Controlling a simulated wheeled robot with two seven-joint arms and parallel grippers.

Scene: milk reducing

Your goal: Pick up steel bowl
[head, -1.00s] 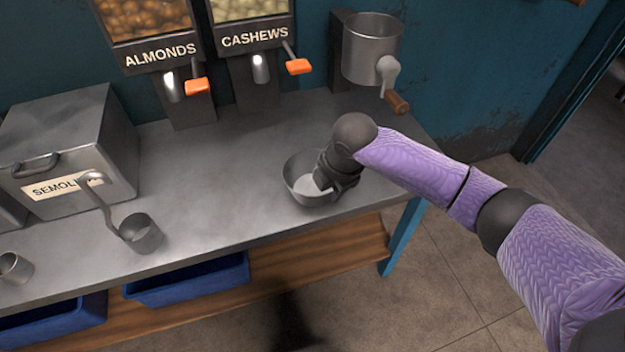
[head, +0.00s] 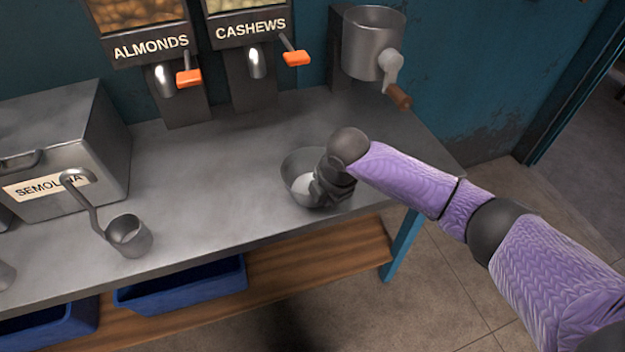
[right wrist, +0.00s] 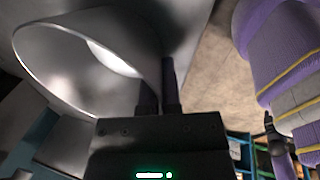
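The steel bowl (head: 293,170) is near the right end of the metal counter, its inside pale. I cannot tell whether its base touches the counter. My right gripper (head: 326,189) is at the bowl's right side in the head view, partly hiding its rim. In the right wrist view the bowl (right wrist: 62,62) fills the left side. There my right gripper's two fingers (right wrist: 160,88) are close together, with the bowl's wall between them. My left gripper is in neither view.
The metal counter (head: 210,190) is clear left of the bowl. A metal scoop (head: 130,238) and a semolina bin (head: 65,150) stand further left. Almond (head: 150,50) and cashew (head: 250,30) dispensers stand behind, with a cranked metal mill (head: 372,45) at back right. Blue crates (head: 185,288) sit below.

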